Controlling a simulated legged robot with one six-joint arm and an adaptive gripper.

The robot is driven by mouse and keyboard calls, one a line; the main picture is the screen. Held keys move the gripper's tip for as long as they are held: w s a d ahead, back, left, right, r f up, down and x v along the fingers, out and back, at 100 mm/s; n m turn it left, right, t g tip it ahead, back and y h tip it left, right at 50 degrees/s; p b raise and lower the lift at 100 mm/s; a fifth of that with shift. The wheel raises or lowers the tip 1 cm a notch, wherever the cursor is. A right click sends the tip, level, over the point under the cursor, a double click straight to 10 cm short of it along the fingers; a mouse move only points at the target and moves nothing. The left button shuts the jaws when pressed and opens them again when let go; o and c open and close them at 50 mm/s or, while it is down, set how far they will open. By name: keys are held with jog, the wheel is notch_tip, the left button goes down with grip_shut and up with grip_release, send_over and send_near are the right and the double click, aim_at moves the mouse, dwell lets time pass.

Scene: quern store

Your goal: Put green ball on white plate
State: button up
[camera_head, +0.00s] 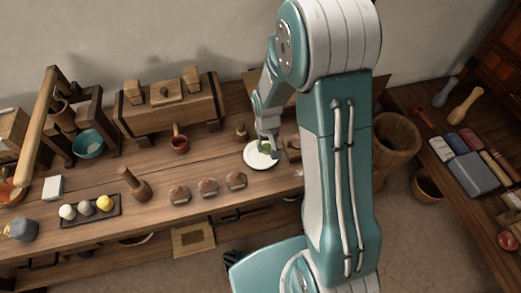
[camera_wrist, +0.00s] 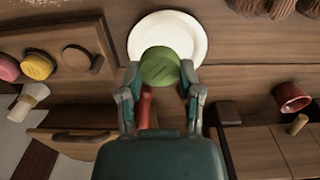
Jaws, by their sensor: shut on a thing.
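The green ball (camera_wrist: 160,64) is between the two fingers of my gripper (camera_wrist: 160,73) in the wrist view, and the gripper is shut on it. In the head view the ball (camera_head: 266,147) shows small at the tip of my gripper (camera_head: 268,142), partly covered by the fingers. The white plate (camera_head: 254,160) lies flat on the wooden bench below them; in the wrist view its rim (camera_wrist: 197,32) shows around and behind the ball. The ball appears over the plate, towards one side. I cannot tell whether it touches the plate.
A red cup (camera_head: 179,145) and several round brown things (camera_head: 207,188) stand left of the plate. A dark tray (camera_head: 90,211) with white and yellow balls lies farther left. A board (camera_wrist: 93,28) with coloured round things is beside the plate in the wrist view.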

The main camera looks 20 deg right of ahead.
aim_at(262, 154)
jog(key=f, duration=0.1)
jog(key=w+a+f, duration=0.1)
jog(key=w+f, duration=0.1)
jog(key=shift+w+a, duration=0.1)
jog(key=shift+a, duration=0.2)
jog(key=shift+w+d+f, duration=0.2)
jog(key=shift+w+f, duration=0.15)
jog(key=shift+f, duration=0.1)
jog(key=shift+w+d+f, duration=0.2)
jog(key=shift+w+f, duration=0.15)
jog(key=shift+f, duration=0.1)
jog(key=shift+w+d+f, duration=0.15)
jog(key=shift+d+f, duration=0.05)
jog(key=shift+d, duration=0.1)
jog(key=shift+w+f, duration=0.2)
jog(key=shift+f, duration=0.05)
jog(key=f, duration=0.1)
jog(key=a+f, duration=0.1)
jog(key=f, duration=0.1)
jog(key=shift+a, duration=0.15)
jog(key=shift+f, duration=0.1)
jog(key=o, duration=0.8)
jog(key=shift+d, duration=0.45)
